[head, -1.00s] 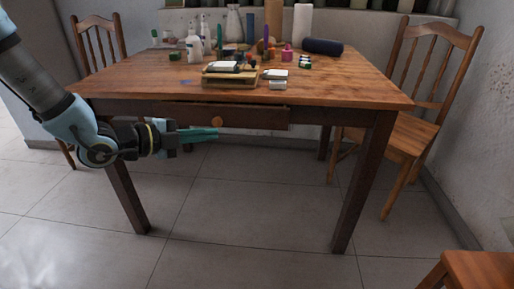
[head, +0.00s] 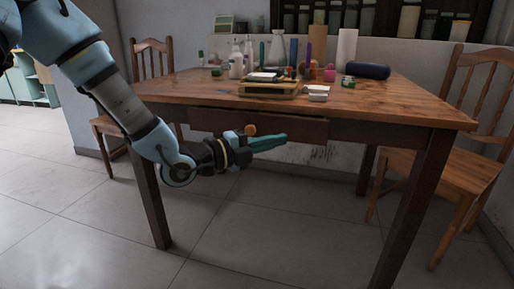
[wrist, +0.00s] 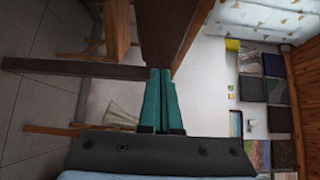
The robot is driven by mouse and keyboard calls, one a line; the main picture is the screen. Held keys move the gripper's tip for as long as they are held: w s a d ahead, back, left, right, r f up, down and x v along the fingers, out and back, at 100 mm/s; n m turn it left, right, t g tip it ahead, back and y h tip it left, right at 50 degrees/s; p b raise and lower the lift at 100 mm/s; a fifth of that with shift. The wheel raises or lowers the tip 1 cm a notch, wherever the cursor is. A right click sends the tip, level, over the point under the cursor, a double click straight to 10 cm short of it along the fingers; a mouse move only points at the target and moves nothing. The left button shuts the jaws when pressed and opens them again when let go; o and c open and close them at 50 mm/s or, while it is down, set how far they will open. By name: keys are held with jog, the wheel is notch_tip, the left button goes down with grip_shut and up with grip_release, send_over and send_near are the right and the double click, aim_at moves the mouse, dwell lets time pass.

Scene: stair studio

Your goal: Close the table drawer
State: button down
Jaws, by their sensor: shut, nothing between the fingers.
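The wooden table (head: 400,100) has a dark brown drawer front (head: 290,127) under its top, with a round orange-brown knob (head: 250,130). The drawer front seems to stand slightly forward of the table frame; how far is hard to tell. My gripper (head: 286,137) has its teal fingers together and empty. In the head view its fingers pass just below and right of the knob, overlapping the lower edge of the drawer front. I cannot tell whether they touch it. In the wrist view the closed fingers (wrist: 162,72) point at dark brown wood (wrist: 170,30).
Bottles, rolls and boxes crowd the tabletop, including a wooden tray (head: 268,90) near the front edge. Wooden chairs stand at the left (head: 108,128) and right (head: 460,165). The tiled floor (head: 270,220) in front of the table is clear.

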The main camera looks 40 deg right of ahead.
aim_at(281, 128)
jog(key=shift+w+d, duration=0.3)
jog(key=shift+d, duration=0.5)
jog(key=shift+w+d, duration=0.35)
jog(key=shift+d, duration=0.45)
jog(key=shift+w+d, duration=0.3)
jog(key=shift+d, duration=0.5)
jog(key=w+d, duration=0.1)
jog(key=w+d+b, duration=0.1)
jog(key=d, duration=0.1)
jog(key=shift+d, duration=0.15)
jog(key=shift+w+d+r, duration=0.1)
jog(key=shift+w+r, duration=0.05)
jog(key=shift+w, duration=0.05)
